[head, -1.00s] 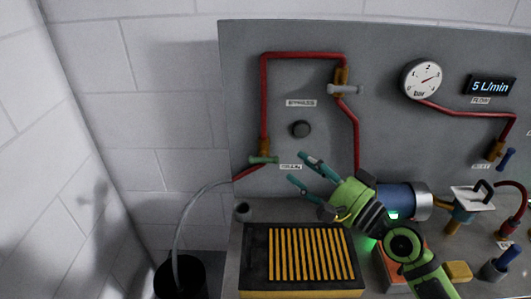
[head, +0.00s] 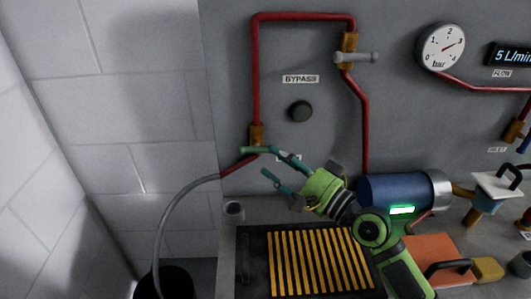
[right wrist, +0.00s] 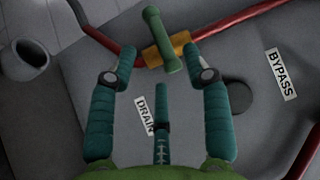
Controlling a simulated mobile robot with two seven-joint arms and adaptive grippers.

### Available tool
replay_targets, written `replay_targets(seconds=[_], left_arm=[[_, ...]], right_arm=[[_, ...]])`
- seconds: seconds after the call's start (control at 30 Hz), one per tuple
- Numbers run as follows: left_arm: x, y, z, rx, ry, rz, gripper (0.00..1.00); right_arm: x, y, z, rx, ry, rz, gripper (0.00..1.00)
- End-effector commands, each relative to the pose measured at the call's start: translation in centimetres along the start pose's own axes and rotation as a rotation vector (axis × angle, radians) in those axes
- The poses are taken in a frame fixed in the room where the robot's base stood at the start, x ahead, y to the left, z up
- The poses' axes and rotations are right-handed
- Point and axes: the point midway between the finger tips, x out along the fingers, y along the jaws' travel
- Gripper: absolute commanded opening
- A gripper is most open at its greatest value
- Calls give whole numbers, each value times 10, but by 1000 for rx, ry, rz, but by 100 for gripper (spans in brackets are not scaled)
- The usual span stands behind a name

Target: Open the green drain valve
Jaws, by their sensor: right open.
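The green drain valve handle (head: 254,149) is a short bar on a brass valve body (head: 256,134) at the lower left of the panel. In the right wrist view the handle (right wrist: 164,42) lies just beyond and between the fingertips, with brass (right wrist: 153,56) behind it. My right gripper (head: 268,162) is open and empty, right beside the handle's right end; in the head view its upper finger overlaps that end, and I cannot tell whether they touch. The DRAIN label (right wrist: 145,115) shows between the fingers in the right wrist view. My left gripper is not in view.
A grey bypass handle (head: 360,57) and a dark round knob (head: 300,111) sit on the panel above. A hose (head: 168,222) runs down to a black bucket (head: 163,285). A striped yellow-black grate (head: 315,262) and a blue pump (head: 390,192) are below and right.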

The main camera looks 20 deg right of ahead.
Motion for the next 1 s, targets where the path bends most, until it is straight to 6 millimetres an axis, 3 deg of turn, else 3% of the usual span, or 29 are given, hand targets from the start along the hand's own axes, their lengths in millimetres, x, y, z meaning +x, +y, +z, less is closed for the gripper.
replay_targets(seconds=[0.23, 0.6, 0.63, 0.73, 1.0], left_arm=[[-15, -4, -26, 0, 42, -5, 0], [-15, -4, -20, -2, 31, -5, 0], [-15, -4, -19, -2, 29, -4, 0], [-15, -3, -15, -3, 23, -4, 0], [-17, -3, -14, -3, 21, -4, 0]], right_arm=[[34, -2, -1, 1, 1, -1, 49], [41, 0, 0, -2, 1, 1, 49], [41, 0, 0, -2, 1, 1, 41], [41, 0, 0, -2, 0, 1, 1], [41, -1, 0, -4, -1, 3, 0]])
